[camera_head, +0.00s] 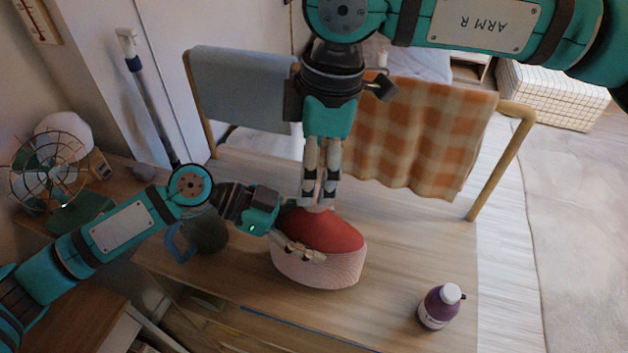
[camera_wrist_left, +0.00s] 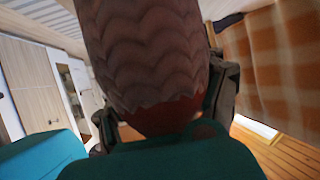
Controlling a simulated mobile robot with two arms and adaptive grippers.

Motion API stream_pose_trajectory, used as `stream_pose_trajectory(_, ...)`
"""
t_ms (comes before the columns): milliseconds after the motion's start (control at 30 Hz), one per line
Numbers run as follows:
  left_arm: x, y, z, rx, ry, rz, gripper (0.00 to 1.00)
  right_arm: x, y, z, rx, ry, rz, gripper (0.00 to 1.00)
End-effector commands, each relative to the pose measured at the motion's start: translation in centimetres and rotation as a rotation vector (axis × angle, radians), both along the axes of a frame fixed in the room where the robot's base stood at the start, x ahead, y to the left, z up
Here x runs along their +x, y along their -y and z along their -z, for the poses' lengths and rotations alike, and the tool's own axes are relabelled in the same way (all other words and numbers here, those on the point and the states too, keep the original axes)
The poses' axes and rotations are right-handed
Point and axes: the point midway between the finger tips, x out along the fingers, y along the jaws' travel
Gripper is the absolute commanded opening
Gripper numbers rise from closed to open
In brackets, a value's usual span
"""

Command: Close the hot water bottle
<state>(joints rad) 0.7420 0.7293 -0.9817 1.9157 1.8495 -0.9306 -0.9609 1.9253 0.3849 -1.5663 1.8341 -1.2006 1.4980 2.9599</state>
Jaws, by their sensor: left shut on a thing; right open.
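The hot water bottle (camera_head: 320,272) has a red top and a pink ribbed cover, and stands on the wooden table. My left gripper (camera_head: 300,250) is shut on its left side. In the left wrist view the bottle's pink scalloped cover and red end (camera_wrist_left: 155,60) fill the middle, with a finger on each side. My right gripper (camera_head: 319,200) points down just above the bottle's far top end, its fingers open around a small pale part there. The neck and stopper are mostly hidden by these fingers, so I cannot tell how the stopper sits.
A purple bottle with a white cap (camera_head: 440,306) stands on the table (camera_head: 390,270) at the right front. A dark jug with a blue handle (camera_head: 205,232) is behind my left arm. A rack with a blue towel (camera_head: 240,85) and an orange checked cloth (camera_head: 420,135) stands behind.

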Motion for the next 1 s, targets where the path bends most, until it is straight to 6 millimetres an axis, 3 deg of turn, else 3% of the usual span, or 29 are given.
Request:
stream_pose_trajectory(333,-0.3,-0.01,0.57,0.008,-0.008,0.005,0.0,-0.02,0.01,-0.21,-0.001,0.0,-0.009,0.58)
stream_pose_trajectory(467,-0.3,0.0,0.56,0.008,-0.008,0.005,0.0,-0.01,0.0,-0.27,-0.004,0.011,-0.097,0.58)
stream_pose_trajectory(667,-0.3,0.0,0.56,0.008,-0.008,0.005,0.0,0.02,0.01,-0.55,-0.014,0.053,-0.477,0.58)
stream_pose_trajectory(1000,-0.3,0.0,0.55,0.008,-0.008,0.005,0.0,0.06,-0.01,-1.16,-0.03,0.133,-1.315,0.58)
